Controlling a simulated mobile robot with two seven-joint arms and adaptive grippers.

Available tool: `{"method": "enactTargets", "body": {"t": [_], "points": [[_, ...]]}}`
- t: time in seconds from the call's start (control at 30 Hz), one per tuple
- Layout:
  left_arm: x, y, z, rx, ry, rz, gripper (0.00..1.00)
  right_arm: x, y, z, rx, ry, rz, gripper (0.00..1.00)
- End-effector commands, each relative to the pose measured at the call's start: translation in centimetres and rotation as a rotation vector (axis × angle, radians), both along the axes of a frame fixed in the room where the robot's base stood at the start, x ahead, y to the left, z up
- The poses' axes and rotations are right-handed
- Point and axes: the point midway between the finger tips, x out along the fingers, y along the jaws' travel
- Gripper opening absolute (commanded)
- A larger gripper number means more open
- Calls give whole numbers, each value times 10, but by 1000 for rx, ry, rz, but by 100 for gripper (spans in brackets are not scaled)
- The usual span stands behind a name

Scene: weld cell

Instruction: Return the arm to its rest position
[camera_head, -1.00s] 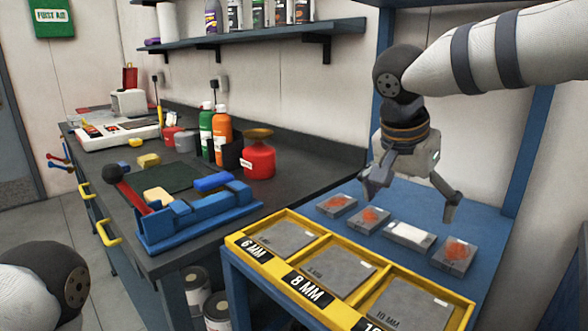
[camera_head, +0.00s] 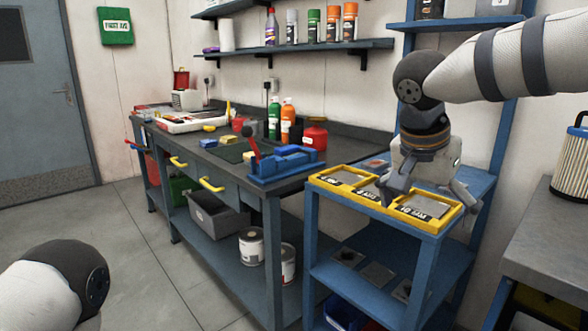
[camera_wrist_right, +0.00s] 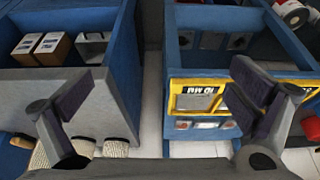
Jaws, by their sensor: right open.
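My right arm (camera_head: 510,68) reaches in from the upper right of the head view. Its gripper (camera_head: 428,196) hangs pointing down, open and empty. In the picture it overlaps the right part of the yellow sorting tray (camera_head: 440,228); I cannot tell how high above it is. In the right wrist view the two fingers stand wide apart with nothing between them (camera_wrist_right: 160,100), and the yellow tray (camera_wrist_right: 175,100) shows partly behind the right finger. Of my left arm only a rounded link (camera_head: 62,285) shows at lower left; its gripper is out of view.
The tray sits on a blue rack (camera_head: 310,235) with plates on a lower shelf. Another bench (camera_head: 550,235) stands at right. Floor (camera_head: 130,230) is open at left.

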Motion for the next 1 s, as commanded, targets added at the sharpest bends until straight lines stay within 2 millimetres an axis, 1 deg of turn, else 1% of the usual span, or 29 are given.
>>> {"method": "enactTargets", "body": {"t": [0.03, 0.07, 0.1, 0.17, 0.2, 0.27, 0.3, 0.37, 0.4, 0.47, 0.5, 0.53, 0.57, 0.6, 0.67, 0.7, 0.8, 0.9, 1.0], "points": [[0, 0, 0, 0, 1, 0, 100, 1, -13, -28, -74, 5, -10, 100], [0, 0, 0, 0, 1, 0, 100, 2, -23, -47, -134, -1, -12, 100], [0, 0, 0, 0, 1, 0, 100, 3, -34, -71, -207, -16, -6, 100], [0, 0, 0, 0, 1, 0, 100, 1, -49, -111, -308, -39, 28, 100], [0, 0, 0, 0, 0, 0, 100, -2, -56, -140, -365, -54, 72, 100], [1, 0, -1, 0, -1, -1, 100, -14, -63, -185, -421, -73, 162, 100], [1, 0, -1, -1, -1, -1, 100, -25, -63, -216, -436, -78, 236, 100], [0, 0, 0, 0, -1, -1, 100, -50, -59, -259, -422, -72, 350, 100], [0, 0, 0, 0, 0, -1, 100, -71, -54, -286, -394, -55, 421, 100], [0, 0, 0, 0, 0, 0, 100, -108, -46, -322, -329, -15, 520, 100], [0, 0, 0, 0, 0, 0, 100, -136, -41, -343, -279, 20, 576, 100], [0, 0, 0, 0, 0, 0, 100, -158, -37, -356, -238, 51, 612, 100], [0, 0, 0, 0, 0, 0, 100, -182, -33, -368, -194, 87, 646, 100], [0, 0, 0, 0, 0, 0, 100, -214, -28, -381, -133, 138, 684, 100], [0, 0, 0, 0, 0, 0, 100, -263, -22, -395, -42, 220, 727, 100], [0, 0, 0, 0, -1, 0, 100, -293, -19, -399, 14, 274, 748, 100], [0, 0, 0, 0, -1, 0, 100, -358, -13, -401, 133, 396, 774, 100], [0, 0, 0, 0, -1, 0, 100, -397, -10, -397, 206, 478, 782, 100], [0, 0, 0, 0, -1, 0, 100, -414, -9, -394, 239, 514, 782, 100]]}}
